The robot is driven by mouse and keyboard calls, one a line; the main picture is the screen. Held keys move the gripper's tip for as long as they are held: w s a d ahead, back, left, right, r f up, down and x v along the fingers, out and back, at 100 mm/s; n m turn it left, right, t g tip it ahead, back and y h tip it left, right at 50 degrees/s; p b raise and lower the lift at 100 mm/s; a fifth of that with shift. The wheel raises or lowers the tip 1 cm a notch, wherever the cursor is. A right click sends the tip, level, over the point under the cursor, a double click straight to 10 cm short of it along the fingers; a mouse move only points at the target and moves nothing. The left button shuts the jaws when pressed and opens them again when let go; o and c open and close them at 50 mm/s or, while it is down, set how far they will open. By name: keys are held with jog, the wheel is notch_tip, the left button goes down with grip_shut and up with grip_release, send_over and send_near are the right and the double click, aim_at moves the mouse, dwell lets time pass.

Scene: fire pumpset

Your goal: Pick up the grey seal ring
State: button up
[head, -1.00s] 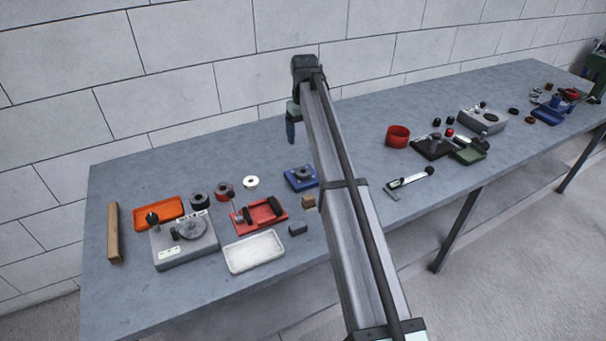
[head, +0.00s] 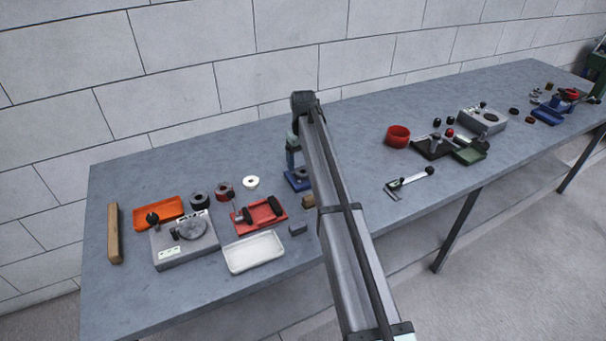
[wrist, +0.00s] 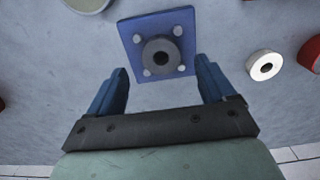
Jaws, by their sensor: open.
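The grey seal ring (wrist: 161,57) is a thick dark ring with a darker centre. It sits in the middle of a blue square plate (wrist: 134,29) with pale round studs near its corners. In the head view the ring (head: 303,174) and the blue plate (head: 297,185) are partly hidden by my arm. My gripper (wrist: 161,74) is open, with its blue fingers apart and nothing held between them. In the wrist view the fingertips flank the near edge of the plate. In the head view my gripper (head: 292,162) is low over the plate; the exact height is unclear.
A white ring (head: 251,182) and a red ring (head: 224,190) lie left of the plate. A red tray (head: 270,222), a white tray (head: 253,252) and a wooden block (head: 308,201) are nearby. The bench behind the plate is clear.

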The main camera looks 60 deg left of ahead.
aim_at(303, 171)
jog(key=shift+s+f, duration=0.1)
jog(key=shift+f, duration=1.85)
jog(key=shift+c, duration=0.5)
jog(key=c, duration=1.1)
jog(key=shift+o, duration=0.2)
